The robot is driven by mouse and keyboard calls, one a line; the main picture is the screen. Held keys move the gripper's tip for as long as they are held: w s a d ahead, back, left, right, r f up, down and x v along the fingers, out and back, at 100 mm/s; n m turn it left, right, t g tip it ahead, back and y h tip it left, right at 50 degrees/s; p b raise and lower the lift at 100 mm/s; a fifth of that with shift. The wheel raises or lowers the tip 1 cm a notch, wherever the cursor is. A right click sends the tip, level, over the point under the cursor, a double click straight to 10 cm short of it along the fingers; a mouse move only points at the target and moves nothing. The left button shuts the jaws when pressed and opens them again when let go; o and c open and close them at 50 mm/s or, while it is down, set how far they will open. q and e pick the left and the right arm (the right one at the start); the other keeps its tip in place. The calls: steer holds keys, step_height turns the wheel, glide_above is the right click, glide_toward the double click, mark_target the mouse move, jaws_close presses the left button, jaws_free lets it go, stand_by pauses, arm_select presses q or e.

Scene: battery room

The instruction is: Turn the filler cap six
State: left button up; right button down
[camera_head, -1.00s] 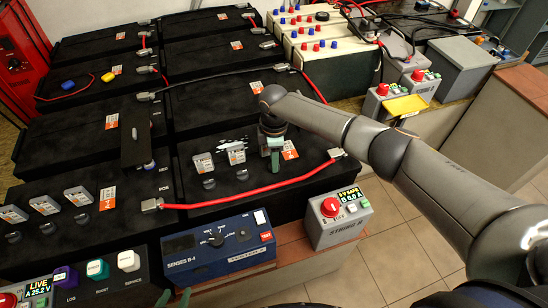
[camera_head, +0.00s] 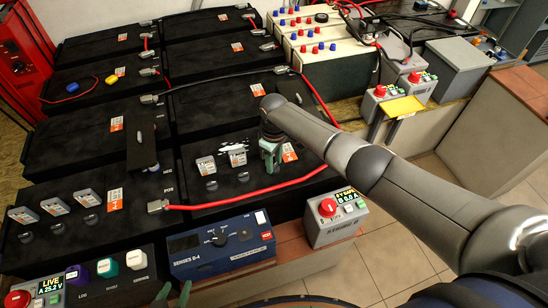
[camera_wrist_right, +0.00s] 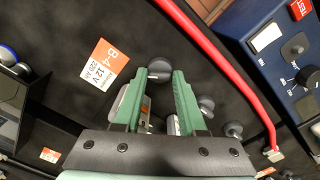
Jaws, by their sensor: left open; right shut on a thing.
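My right gripper (camera_head: 270,156) is at the black battery in the centre, beside its orange label. In the right wrist view its two green fingers close around a dark round cap (camera_wrist_right: 156,69), apparently filler cap six; the number cannot be read. Two other caps of that battery (camera_head: 212,185) (camera_head: 243,177) stand to the left with grey tags behind them, and they show in the wrist view (camera_wrist_right: 207,105) (camera_wrist_right: 233,130). Three more caps (camera_head: 59,219) are on the battery at left. My left gripper (camera_head: 174,295) is open and empty at the bottom edge, partly cut off.
A red cable (camera_head: 250,194) crosses the central battery in front of the caps. A blue meter box (camera_head: 222,245) and a grey box with a red knob (camera_head: 335,213) stand at the front. A raised black flap (camera_head: 141,145) stands left of the caps.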

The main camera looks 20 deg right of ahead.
steer(key=m+p, duration=0.1)
steer(key=m, duration=0.2)
steer(key=shift+r+m, duration=0.1)
steer(key=shift+m, duration=0.2)
steer(key=shift+m+p, duration=0.4)
steer(key=shift+m, duration=1.3)
steer(key=shift+c, duration=2.4)
jaws_free()
steer(key=shift+r+p, duration=0.35)
step_height(320, 180, up, 5)
steer(key=shift+f+p, duration=0.15)
steer(key=shift+p, duration=0.95)
step_height(320, 180, up, 7)
